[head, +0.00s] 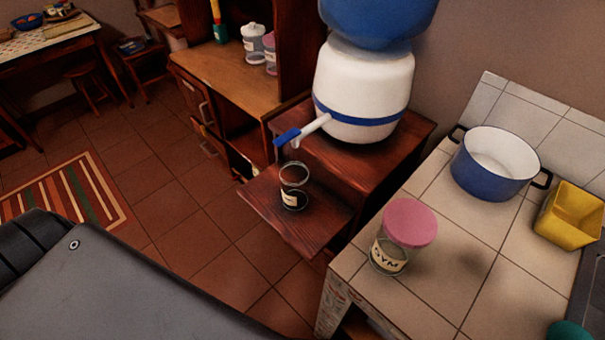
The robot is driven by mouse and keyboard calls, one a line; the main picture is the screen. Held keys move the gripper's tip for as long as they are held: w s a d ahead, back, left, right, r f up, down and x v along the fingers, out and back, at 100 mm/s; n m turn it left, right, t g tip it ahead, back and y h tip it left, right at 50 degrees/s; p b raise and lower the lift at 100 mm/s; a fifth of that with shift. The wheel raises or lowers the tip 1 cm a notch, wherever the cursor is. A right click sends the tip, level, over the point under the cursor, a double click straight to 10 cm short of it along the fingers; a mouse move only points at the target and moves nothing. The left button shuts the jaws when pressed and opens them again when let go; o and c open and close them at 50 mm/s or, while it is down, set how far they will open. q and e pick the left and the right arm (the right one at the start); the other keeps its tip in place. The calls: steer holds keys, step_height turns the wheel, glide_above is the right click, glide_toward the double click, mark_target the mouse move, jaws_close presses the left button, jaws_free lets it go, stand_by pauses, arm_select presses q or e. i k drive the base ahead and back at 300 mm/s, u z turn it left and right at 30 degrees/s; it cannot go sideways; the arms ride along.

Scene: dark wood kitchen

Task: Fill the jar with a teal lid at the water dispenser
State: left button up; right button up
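The water dispenser (362,88) is a white pot with a blue band, a blue bottle on top and a white spout with a blue tap handle (287,136). A round teal thing (570,331), perhaps the lid, is cut off at the bottom right corner, by the tiled counter. Neither of my grippers is in view.
The tiled counter (462,262) holds a pink-lidded jar (405,238), a blue pot (494,168) and a yellow container (568,217). A wooden cabinet (225,75) with jars stands behind. The wooden shelf (318,222) is otherwise clear. Open tiled floor lies left.

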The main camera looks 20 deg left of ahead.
mark_target(290, 134)
steer(key=z, duration=1.3)
steer(key=k, duration=1.55)
